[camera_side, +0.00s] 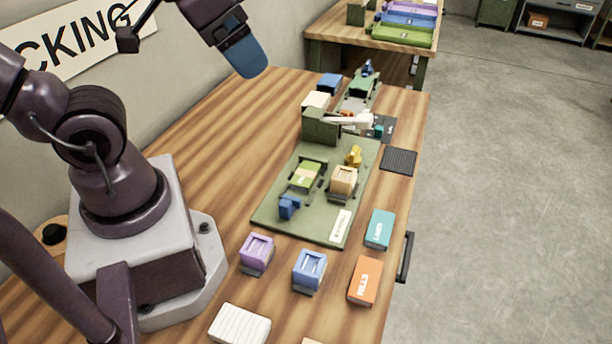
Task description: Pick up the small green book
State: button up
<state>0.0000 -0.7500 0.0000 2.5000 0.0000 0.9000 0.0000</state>
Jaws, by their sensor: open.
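A small green block like a book (306,176), with a tan band across it, lies in a dark holder on the green mat (275,212). A second green piece (361,85) sits on a stand farther back. A teal book (380,229) lies flat to the right of the mat. The blue-tipped end of my gripper (242,56) hangs at the top of the view, high above the table and well apart from the books. It is open and holds nothing that I can see; its fingers are partly out of frame.
An orange book (365,281), a blue holder (309,270), a purple holder (257,253) and a white ribbed block (239,325) stand near the front. Bare wood (215,160) lies left of the mat.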

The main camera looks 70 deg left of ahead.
jog(key=shift+f, duration=0.1)
jog(key=n+g, duration=0.6)
jog(key=n, duration=0.3)
send_over(305, 174)
notch_tip(305, 174, down, 21)
jog(key=f, duration=0.7)
jog(key=shift+s+d+f, duration=0.15)
jog(key=shift+s+d, duration=0.05)
jog(key=shift+d, duration=0.05)
jog(key=shift+w+a+f, duration=0.1)
jog(key=shift+f, duration=1.25)
jog(key=shift+w+a+f, duration=0.1)
jog(key=shift+f, duration=1.25)
jog(key=shift+c, duration=0.4)
jog(key=c, duration=0.9)
